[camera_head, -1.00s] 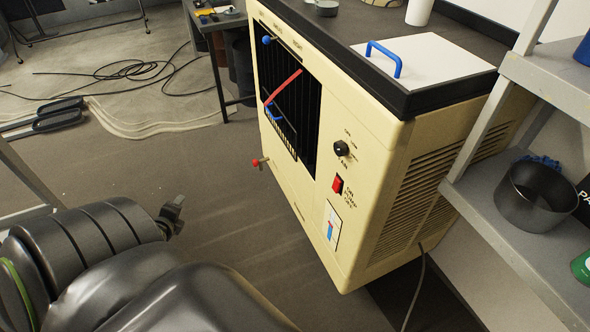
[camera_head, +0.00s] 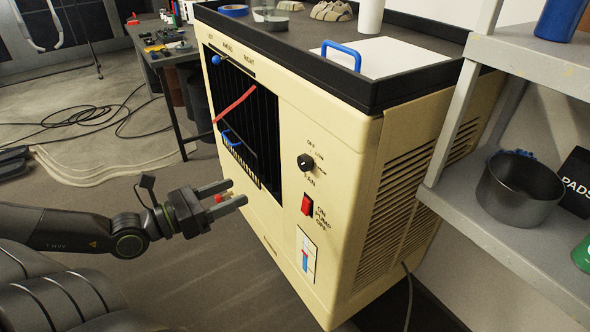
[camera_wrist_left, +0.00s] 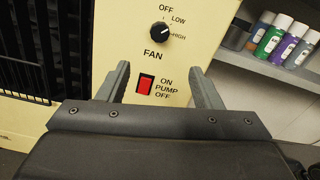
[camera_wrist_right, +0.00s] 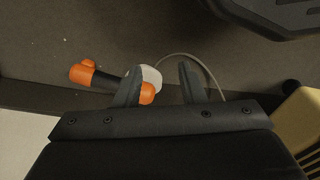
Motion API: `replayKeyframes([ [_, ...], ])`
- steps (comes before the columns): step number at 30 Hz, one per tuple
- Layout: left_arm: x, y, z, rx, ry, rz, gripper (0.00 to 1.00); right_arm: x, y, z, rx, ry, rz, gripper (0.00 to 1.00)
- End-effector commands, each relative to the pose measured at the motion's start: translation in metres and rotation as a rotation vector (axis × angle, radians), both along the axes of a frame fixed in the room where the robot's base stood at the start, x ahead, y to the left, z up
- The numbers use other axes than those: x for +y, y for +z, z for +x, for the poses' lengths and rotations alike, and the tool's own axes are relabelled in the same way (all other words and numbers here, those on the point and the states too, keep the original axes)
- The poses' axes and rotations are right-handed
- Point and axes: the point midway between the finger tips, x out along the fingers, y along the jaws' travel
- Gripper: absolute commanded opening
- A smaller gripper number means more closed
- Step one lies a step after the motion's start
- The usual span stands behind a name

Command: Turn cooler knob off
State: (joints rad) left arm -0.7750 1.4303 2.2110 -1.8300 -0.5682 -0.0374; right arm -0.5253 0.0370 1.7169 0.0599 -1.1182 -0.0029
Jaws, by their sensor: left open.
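The cream cooler (camera_head: 345,190) stands right of centre in the head view. Its black round fan knob (camera_head: 305,162) is on the front panel, with OFF, LOW and further marks around it. In the left wrist view the knob (camera_wrist_left: 159,33) sits above the word FAN, its white pointer angled up and right, away from OFF. My left gripper (camera_head: 238,192) is open and empty, apart from the panel, left of and lower than the knob. In the left wrist view the knob lies beyond the gap between its fingers (camera_wrist_left: 160,72). My right gripper (camera_wrist_right: 160,70) is open.
A red pump switch (camera_head: 307,204) and a slider panel (camera_head: 306,255) are below the knob. A grey shelf (camera_head: 500,225) with a pot (camera_head: 520,190) is close on the right. An orange and black object (camera_wrist_right: 95,75) lies beyond the right fingers.

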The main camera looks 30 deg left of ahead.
Motion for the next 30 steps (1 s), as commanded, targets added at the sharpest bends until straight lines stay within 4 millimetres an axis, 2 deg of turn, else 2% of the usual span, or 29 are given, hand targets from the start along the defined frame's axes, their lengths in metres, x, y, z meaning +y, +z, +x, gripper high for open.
replayKeyframes([
  [9, -0.009, -0.002, 0.020, -0.003, -0.004, -0.001, 0.59, 0.008, 0.032, 0.005, -0.009, -0.008, 0.025, 0.36],
  [20, -0.020, -0.003, 0.045, -0.001, -0.005, 0.000, 0.59, 0.017, 0.064, 0.019, -0.117, -0.005, 0.071, 0.36],
  [21, -0.017, 0.002, 0.047, -0.002, 0.009, -0.002, 0.59, 0.016, 0.066, 0.018, -0.103, -0.006, 0.068, 0.36],
  [30, -0.017, 0.001, 0.060, 0.004, 0.029, 0.005, 0.59, 0.013, 0.057, 0.012, -0.052, -0.008, 0.049, 0.36],
])
